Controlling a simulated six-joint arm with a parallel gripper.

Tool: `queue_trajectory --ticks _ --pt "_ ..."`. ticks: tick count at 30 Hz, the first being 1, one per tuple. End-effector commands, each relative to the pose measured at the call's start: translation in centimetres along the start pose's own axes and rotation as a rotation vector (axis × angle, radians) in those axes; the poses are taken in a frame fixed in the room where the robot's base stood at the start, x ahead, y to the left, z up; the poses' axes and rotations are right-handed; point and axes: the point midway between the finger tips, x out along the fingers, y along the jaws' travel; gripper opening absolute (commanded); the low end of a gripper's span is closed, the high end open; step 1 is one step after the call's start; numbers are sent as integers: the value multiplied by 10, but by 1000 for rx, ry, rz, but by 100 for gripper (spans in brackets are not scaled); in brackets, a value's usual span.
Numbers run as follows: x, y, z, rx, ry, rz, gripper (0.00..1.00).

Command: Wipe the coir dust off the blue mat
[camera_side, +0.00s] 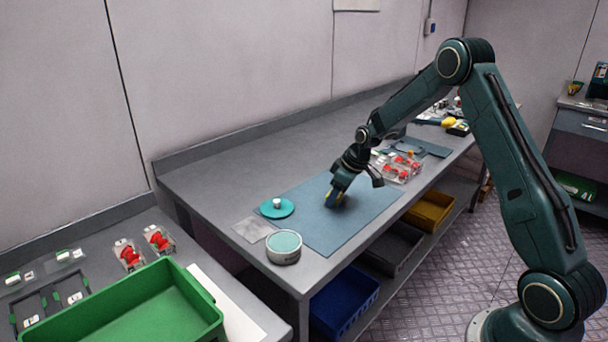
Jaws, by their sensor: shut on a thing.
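The blue mat (330,235) lies flat on the grey worktop, near its front edge. I cannot make out coir dust on the mat at this size.
A teal lid with a white knob (277,207) and a round teal-topped tub (284,247) stand left of the mat. A green crate (140,310) is at front left. Worktop behind the mat is clear.

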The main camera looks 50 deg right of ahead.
Motion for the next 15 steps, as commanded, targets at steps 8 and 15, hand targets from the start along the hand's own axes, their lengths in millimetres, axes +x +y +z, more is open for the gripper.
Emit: queue_trajectory --ticks 8,15 --pt "3 -26 -6 -2 -3 -3 27" --pt "6 -47 -12 -2 -3 -3 27"
